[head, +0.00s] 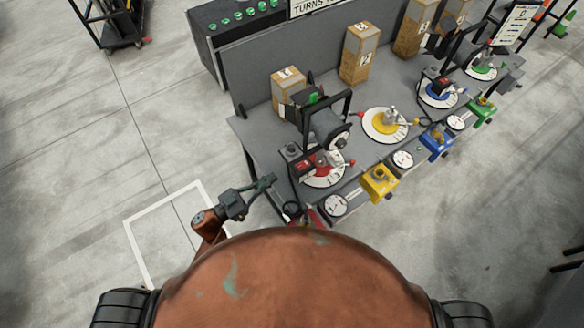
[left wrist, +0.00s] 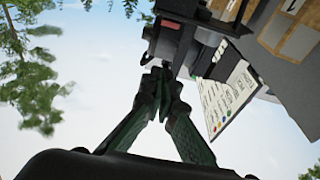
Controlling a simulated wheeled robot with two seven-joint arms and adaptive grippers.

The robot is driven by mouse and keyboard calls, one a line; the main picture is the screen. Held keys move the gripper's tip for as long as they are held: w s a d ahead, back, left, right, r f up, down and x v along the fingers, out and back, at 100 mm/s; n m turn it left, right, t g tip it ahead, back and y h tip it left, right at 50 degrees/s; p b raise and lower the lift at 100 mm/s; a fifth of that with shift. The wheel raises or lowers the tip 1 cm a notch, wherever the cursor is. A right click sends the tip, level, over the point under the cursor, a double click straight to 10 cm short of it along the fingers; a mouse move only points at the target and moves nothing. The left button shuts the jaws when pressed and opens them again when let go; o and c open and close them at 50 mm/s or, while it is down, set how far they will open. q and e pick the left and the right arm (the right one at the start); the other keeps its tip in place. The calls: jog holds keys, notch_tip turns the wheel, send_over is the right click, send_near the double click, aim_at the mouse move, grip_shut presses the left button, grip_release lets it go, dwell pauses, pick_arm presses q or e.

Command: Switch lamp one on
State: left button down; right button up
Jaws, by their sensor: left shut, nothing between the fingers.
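My left gripper (head: 265,184) is at the left front corner of the grey bench, beside the red station. Its fingers are together and empty; they also show in the left wrist view (left wrist: 160,74). There the fingertips appear close to a dark block with a reddish part (left wrist: 170,24); I cannot tell if they touch. A dark panel with rows of green lamps or knobs (head: 236,20) stands at the back left. No label shows which lamp is lamp one. A red box (head: 310,218) at the bench front is mostly hidden by my body. My right gripper is out of view.
The grey bench (head: 262,150) carries red, yellow (head: 384,124), blue and green dial stations. Yellow (head: 380,181), blue (head: 437,141) and green boxes line its front. Cartons (head: 358,55) stand behind. A dark cart (head: 112,22) is far left.

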pick_arm(q)
notch_tip(320, 180, up, 2)
jog(key=p, duration=0.3)
send_over(303, 165)
jog(key=r+v, duration=0.1)
jog(key=v, duration=0.4)
notch_tip(303, 165, down, 4)
jog(key=shift+w+d+f, duration=0.1)
